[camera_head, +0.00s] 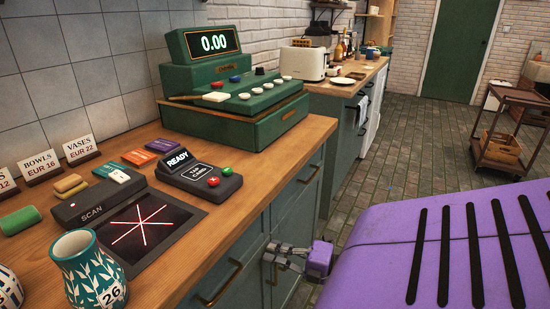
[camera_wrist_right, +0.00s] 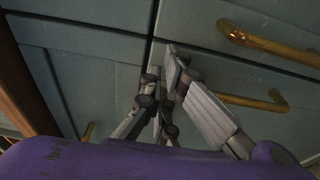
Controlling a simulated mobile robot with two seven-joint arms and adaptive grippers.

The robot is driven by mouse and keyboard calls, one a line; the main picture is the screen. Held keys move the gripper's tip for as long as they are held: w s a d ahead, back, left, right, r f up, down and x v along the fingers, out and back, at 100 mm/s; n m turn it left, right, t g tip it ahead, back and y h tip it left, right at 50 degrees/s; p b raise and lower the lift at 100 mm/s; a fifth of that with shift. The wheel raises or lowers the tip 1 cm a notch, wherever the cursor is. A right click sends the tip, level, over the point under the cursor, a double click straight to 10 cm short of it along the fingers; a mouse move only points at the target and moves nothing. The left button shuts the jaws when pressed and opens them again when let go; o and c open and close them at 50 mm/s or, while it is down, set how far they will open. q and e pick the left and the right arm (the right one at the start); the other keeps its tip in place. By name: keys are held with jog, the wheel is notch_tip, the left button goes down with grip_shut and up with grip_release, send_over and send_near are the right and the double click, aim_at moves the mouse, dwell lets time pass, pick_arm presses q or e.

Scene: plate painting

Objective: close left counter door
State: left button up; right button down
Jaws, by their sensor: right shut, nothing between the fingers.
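The green-grey counter front (camera_head: 254,236) runs below the wooden top, with brass handles on its panels. A drawer handle (camera_head: 218,284) is at the lower left, and an upright handle (camera_head: 275,272) is beside my right gripper (camera_head: 272,256). My right gripper is shut and empty, close to the front. In the right wrist view its fingertips (camera_wrist_right: 167,70) are by the dark seam between panels, with a brass handle (camera_wrist_right: 255,101) to the right. The left door's lower part is out of the head view, and I cannot tell whether it is fully closed. My left gripper is not in view.
The wooden countertop (camera_head: 163,283) holds a green cash register (camera_head: 235,105), a card reader (camera_head: 200,180), a scanner pad (camera_head: 140,232) and a leaf-patterned cup (camera_head: 88,270). A wooden trolley (camera_head: 505,132) stands at the far right. Open tiled floor (camera_head: 420,135) lies beyond the counter.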

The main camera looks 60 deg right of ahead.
jog(key=shift+s, duration=0.15)
jog(key=v, duration=1.1)
jog(key=shift+s, duration=0.4)
pick_arm(q)
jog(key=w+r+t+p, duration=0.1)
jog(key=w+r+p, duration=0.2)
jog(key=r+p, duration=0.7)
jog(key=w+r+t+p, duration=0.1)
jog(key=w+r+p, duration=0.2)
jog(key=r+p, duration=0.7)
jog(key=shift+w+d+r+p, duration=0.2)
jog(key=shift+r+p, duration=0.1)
jog(key=shift+p, duration=0.65)
pick_arm(e)
jog(key=s+a+r+m+g+h, duration=0.1)
jog(key=s+a+m+g, duration=0.2)
jog(key=a+m, duration=0.3)
jog(key=s+a+r+m+g+h, duration=0.1)
jog(key=s+a+m+g, duration=0.2)
jog(key=a, duration=1.4)
jog(key=s+a+r+m+g+h, duration=0.1)
jog(key=s+a+m+g, duration=0.2)
jog(key=a+m, duration=0.8)
jog(key=shift+s+a+r, duration=0.2)
jog(key=shift+s+r, duration=0.15)
jog(key=shift+s, duration=0.6)
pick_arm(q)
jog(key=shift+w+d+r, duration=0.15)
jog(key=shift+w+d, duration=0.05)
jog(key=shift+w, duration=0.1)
